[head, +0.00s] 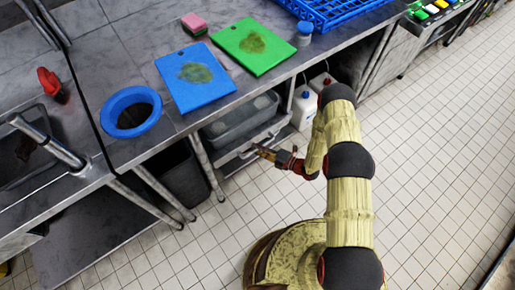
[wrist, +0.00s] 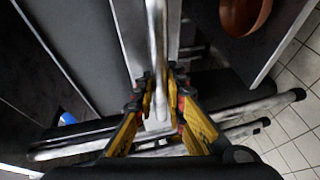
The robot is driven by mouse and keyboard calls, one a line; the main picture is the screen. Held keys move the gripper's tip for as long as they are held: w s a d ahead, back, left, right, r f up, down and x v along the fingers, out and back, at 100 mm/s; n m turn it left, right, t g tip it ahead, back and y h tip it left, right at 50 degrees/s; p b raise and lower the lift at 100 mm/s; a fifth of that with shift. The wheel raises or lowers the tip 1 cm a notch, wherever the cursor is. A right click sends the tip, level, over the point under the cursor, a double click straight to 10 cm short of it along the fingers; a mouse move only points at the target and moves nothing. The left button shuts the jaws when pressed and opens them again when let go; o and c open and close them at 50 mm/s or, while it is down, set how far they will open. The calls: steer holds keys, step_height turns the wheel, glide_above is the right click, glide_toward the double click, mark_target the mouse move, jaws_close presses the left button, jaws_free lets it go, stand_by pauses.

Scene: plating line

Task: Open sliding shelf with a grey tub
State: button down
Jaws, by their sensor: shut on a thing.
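The grey tub (head: 238,122) sits on the sliding shelf (head: 283,122) under the steel counter in the head view. The shelf's front edge and metal handle bar face the open floor. My gripper (head: 262,153) is at this front edge, below the tub. In the wrist view, my gripper (wrist: 158,100) has its yellow fingers on both sides of a pale metal handle bar (wrist: 157,35) and is shut on it. The fingers and wrist hide part of the bar. How far the shelf is out is hard to tell.
A dark bin (head: 178,178) stands left of the shelf, beside the counter legs (head: 207,168). White bottles (head: 303,107) stand to its right. Blue (head: 168,85) and green (head: 233,60) boards lie on the counter above. The tiled floor (head: 220,245) in front is clear.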

steer(key=s+d, duration=0.9)
steer(key=s, duration=0.4)
steer(key=s+d+p, duration=0.1)
steer(key=s+d, duration=0.7)
steer(key=s, duration=0.5)
steer(key=shift+d, duration=0.35)
steer(key=c, duration=2.1)
jaws_free()
steer(key=v, duration=1.2)
steer(key=shift+f, duration=0.1)
